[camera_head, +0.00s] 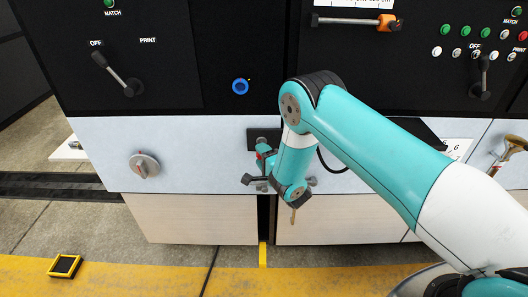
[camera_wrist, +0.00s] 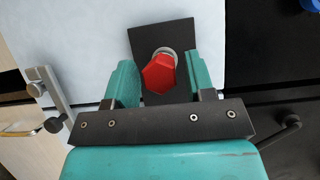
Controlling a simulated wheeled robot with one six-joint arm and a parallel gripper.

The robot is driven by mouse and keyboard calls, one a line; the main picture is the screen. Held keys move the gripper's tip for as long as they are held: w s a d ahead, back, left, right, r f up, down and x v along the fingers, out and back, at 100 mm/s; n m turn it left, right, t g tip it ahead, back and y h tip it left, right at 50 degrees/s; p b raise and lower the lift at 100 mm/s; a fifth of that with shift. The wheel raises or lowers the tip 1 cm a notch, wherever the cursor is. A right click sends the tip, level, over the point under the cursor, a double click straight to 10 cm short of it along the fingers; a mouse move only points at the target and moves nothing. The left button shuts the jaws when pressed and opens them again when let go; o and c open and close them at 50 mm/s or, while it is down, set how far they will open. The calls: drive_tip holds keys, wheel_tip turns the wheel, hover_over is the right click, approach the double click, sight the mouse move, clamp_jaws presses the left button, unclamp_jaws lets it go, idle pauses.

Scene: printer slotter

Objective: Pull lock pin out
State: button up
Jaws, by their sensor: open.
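A red hexagonal knob, which looks like the lock pin's head (camera_wrist: 158,75), sits on a silver collar on a black plate (camera_wrist: 178,32) in the wrist view. My gripper (camera_wrist: 160,66) is open, with one teal finger on each side of the knob.
A silver bar with a round fitting (camera_wrist: 48,88) stands left of my gripper in the wrist view. In the head view, a grey rotary knob (camera_head: 145,165) is on the panel to the left. Black levers (camera_head: 120,75) sit above. A yellow-edged box (camera_head: 65,266) lies on the floor.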

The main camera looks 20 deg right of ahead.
drive_tip(key=shift+d, duration=0.2)
drive_tip(key=shift+c, duration=0.4)
drive_tip(key=shift+d, duration=0.1)
drive_tip(key=c, duration=0.7)
drive_tip(key=shift+c, duration=0.2)
drive_tip(key=shift+s+a+f+b, duration=0.2)
drive_tip(key=shift+s+b, duration=0.1)
drive_tip(key=shift+b, duration=0.85)
drive_tip(key=shift+s+a+r+b, duration=0.15)
drive_tip(key=shift+s+b, duration=0.65)
drive_tip(key=shift+b, duration=1.15)
drive_tip(key=shift+s+a+b, duration=0.2)
drive_tip(key=shift+s+b, duration=0.2)
drive_tip(key=shift+b, duration=0.25)
drive_tip(key=shift+s+a+b, duration=0.2)
drive_tip(key=shift+s+b, duration=0.5)
drive_tip(key=shift+s, duration=0.2)
drive_tip(key=shift+s+a+b, duration=0.2)
drive_tip(key=shift+s+b, duration=0.45)
drive_tip(key=shift+s, duration=0.2)
